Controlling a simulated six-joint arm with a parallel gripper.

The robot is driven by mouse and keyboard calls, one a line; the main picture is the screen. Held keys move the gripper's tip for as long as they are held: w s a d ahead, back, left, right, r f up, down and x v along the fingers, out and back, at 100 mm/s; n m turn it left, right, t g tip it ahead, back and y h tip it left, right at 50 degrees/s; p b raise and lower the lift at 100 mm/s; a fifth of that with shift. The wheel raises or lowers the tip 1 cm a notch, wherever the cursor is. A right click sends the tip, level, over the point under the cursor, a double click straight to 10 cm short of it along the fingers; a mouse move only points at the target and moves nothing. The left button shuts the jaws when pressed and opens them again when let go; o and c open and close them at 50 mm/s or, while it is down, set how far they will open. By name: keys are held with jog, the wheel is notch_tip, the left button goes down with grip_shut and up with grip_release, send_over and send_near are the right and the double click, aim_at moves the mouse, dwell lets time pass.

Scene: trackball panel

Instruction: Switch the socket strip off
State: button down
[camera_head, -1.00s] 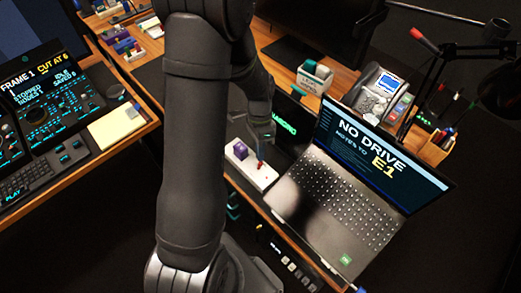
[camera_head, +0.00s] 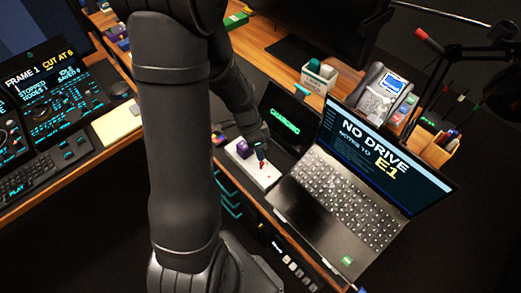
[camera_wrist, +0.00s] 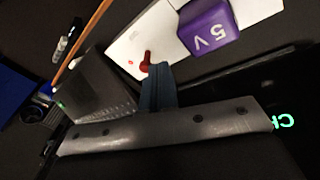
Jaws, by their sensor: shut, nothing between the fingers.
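The white socket strip (camera_head: 268,179) lies on the desk left of the laptop, with a purple plug block marked "5 V" (camera_head: 239,150) in it. In the wrist view the strip (camera_wrist: 128,44), the purple block (camera_wrist: 208,27) and a red switch lever (camera_wrist: 146,62) show clearly. A small red spot sits beside the lever.
The laptop (camera_head: 345,195) stands open close right of the strip. A dark screen reading "CHARGING" (camera_head: 284,122) stands just behind. A white organiser box (camera_head: 317,78) and a phone-like device (camera_head: 381,95) are farther back. Drawers lie below the desk's front edge.

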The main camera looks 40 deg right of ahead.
jog(key=shift+a+h, duration=0.4)
jog(key=shift+h, duration=0.3)
jog(key=shift+a, duration=0.35)
jog(key=shift+r, duration=0.15)
jog(key=shift+r, duration=0.75)
jog(key=shift+w+d, duration=0.2)
jog(key=w+d+r, duration=0.2)
jog(key=w, duration=0.1)
jog(key=shift+r, duration=0.15)
jog(key=w+a+r, duration=0.2)
jog(key=a+r, duration=0.1)
jog(key=r, duration=0.5)
jog(key=shift+a, duration=0.35)
jog(key=shift+f, duration=0.1)
